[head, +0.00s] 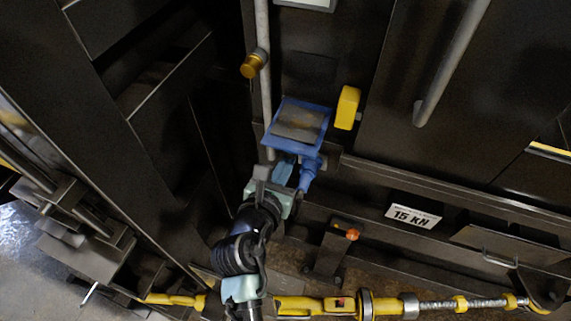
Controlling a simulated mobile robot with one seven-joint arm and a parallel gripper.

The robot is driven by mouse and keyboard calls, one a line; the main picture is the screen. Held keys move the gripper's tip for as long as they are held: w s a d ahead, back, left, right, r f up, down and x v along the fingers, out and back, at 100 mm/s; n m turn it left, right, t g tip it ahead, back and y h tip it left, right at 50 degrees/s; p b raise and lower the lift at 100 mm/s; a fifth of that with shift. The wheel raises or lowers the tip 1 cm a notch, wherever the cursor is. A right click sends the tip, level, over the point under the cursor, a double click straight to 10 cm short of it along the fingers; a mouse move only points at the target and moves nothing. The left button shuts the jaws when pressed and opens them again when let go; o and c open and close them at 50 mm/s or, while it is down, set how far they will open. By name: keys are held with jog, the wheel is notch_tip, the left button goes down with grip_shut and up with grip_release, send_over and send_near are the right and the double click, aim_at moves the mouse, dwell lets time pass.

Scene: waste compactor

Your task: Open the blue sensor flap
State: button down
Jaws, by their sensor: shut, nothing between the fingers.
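The blue sensor flap (317,109) is near the middle of the head view, a blue frame around a dark grey, worn face. It is attached to the dark machine front, with a blue bracket-like part (308,172) below its right side. My gripper (283,166) is shut and empty, with its tips at the lower edge of the flap. The flap's edge hides part of the tips, and I cannot tell whether they touch it. I cannot tell the flap's exact opening angle.
A grey vertical pipe (265,100) with a brass fitting (254,64) runs left of the flap. A yellow block (347,107) sits close at its right.

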dwell(0.3)
jog(key=r+p, duration=0.1)
jog(key=p, duration=0.1)
jog(key=r+p, duration=0.2)
jog(key=p, duration=0.1)
jog(key=shift+s+a, duration=0.1)
jog(key=shift+s, duration=0.2)
jog(key=shift+f, duration=0.15)
